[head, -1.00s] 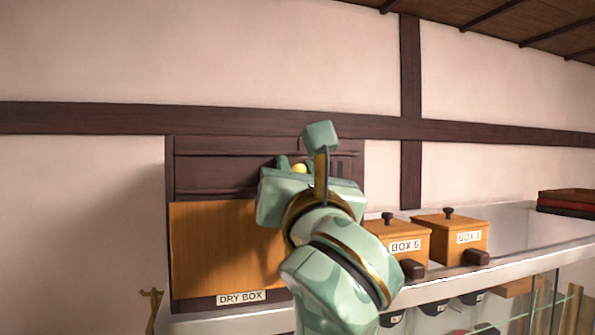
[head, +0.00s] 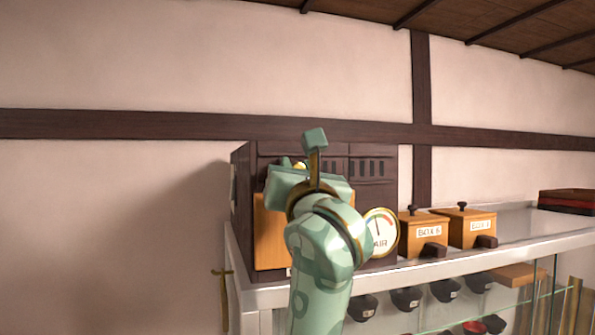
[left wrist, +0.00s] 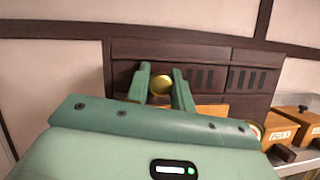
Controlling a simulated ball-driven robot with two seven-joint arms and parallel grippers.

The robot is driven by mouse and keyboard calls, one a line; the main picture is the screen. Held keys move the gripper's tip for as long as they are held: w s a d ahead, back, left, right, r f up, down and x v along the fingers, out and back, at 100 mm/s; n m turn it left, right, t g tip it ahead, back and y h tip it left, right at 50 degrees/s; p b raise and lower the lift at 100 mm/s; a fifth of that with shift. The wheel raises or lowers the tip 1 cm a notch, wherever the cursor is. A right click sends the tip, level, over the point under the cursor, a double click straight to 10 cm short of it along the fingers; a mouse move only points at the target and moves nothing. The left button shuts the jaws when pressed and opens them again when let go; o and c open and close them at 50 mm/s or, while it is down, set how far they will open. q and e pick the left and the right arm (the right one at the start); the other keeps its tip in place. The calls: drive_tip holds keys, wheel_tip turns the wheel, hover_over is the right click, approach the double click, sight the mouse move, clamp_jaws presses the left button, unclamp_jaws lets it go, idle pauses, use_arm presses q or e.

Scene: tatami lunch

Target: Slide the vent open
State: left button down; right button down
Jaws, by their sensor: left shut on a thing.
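The vent is a dark panel with upright slots (head: 367,167) in the upper front of the dark brown dry box (head: 243,205). In the left wrist view, two groups of slots (left wrist: 246,79) show to the right of a round brass knob (left wrist: 161,86). My left gripper (head: 298,168) is at the upper left of the box front. Its two green fingers (left wrist: 161,88) are shut on the knob, one on each side. In the head view my gripper and forearm hide most of the knob and part of the box front. My right gripper is not in view.
A round AIR gauge (head: 381,232) is on the box's lower right front, beside my forearm. Two small lidded wooden boxes (head: 424,236) (head: 472,229) stand to the right on the pale counter (head: 520,243). Dark stacked trays (head: 566,201) lie at the far right. Bowls sit below behind glass.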

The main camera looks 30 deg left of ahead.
use_arm(q)
drive_tip(key=c, duration=1.2)
unclamp_jaws()
drive_tip(key=shift+s+a, duration=0.1)
drive_tip(key=shift+c, duration=0.2)
drive_tip(key=shift+s+a, duration=0.15)
drive_tip(key=shift+d+f, duration=0.1)
drive_tip(key=shift+d, duration=0.1)
drive_tip(key=b+v, duration=0.7)
drive_tip(key=v, duration=0.9)
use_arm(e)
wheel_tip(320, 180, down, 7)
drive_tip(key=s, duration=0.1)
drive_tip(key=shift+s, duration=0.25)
use_arm(q)
drive_tip(key=shift+a, duration=0.1)
